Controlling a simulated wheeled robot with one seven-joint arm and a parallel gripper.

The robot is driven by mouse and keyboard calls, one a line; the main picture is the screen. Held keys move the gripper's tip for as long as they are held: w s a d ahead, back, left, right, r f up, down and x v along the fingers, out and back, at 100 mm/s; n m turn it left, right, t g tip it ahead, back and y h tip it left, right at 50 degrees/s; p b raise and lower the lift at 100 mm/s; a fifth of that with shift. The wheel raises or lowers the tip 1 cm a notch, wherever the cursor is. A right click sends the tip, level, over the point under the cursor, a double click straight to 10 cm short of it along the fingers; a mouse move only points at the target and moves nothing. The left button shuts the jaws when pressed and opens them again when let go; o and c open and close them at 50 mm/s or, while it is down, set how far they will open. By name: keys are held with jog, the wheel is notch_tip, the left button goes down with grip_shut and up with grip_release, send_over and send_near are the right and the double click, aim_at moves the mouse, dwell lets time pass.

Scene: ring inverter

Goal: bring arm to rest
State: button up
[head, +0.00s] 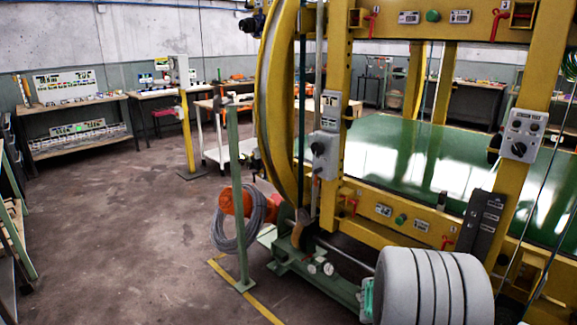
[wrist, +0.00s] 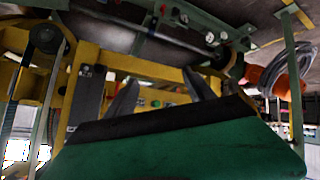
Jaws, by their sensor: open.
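In the wrist view my gripper (wrist: 160,78) shows as two dark fingers standing apart. They are open, with nothing between them. The green and black body of my gripper fills the lower part of that view. The fingers face the yellow frame of the ring inverter (wrist: 160,68), which appears upside down there. In the head view my thick grey arm fills the lower right, in front of the yellow ring inverter (head: 338,95). The gripper's fingers cannot be made out in the head view.
The inverter's green bed (head: 400,150) spans the right. A green post (head: 238,190) with a coiled grey hose (head: 228,238) and orange motor (head: 232,203) stands left of the green base. A yellow post (head: 188,135) and workbenches (head: 80,105) stand behind. The floor (head: 120,240) at left is clear.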

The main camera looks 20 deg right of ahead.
jog(key=a+r+n+y+p, duration=0.1)
jog(key=a+r+y+p, duration=0.25)
jog(key=a+r, duration=0.85)
jog(key=s+a+r+n+g+y+p, duration=0.2)
jog(key=s+a+r, duration=0.3)
jog(key=a, duration=0.5)
jog(key=s+a+r+n+g+y+p, duration=0.2)
jog(key=s+a+r+p, duration=0.3)
jog(key=s+a, duration=0.5)
jog(key=shift+s+a+r, duration=0.3)
jog(key=shift+a+r, duration=0.2)
jog(key=shift+a, duration=0.25)
